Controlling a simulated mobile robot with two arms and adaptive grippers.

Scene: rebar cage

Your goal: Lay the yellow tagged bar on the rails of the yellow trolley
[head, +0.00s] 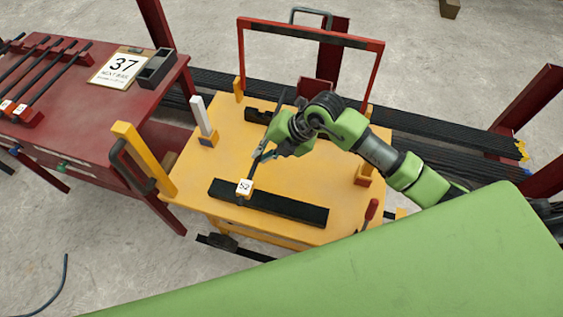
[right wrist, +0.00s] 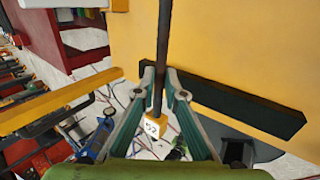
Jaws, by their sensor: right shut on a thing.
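The yellow trolley (head: 330,170) has two dark rails on its top, a near rail (head: 300,209) and a far rail (head: 256,115) partly hidden by my right arm. My right gripper (head: 263,155) is shut around the dark bar (head: 252,172), between the rails. The bar runs lengthwise across both rails, its near end carrying a yellow tag (head: 245,187) marked 52. In the right wrist view the bar (right wrist: 163,40) passes between the fingers, and the tag shows below (right wrist: 153,127). I cannot tell whether the bar touches the rails. My left gripper is not in view.
A yellow post (head: 143,158), a white post (head: 201,115) and a red handle frame (head: 310,33) rise around the trolley.

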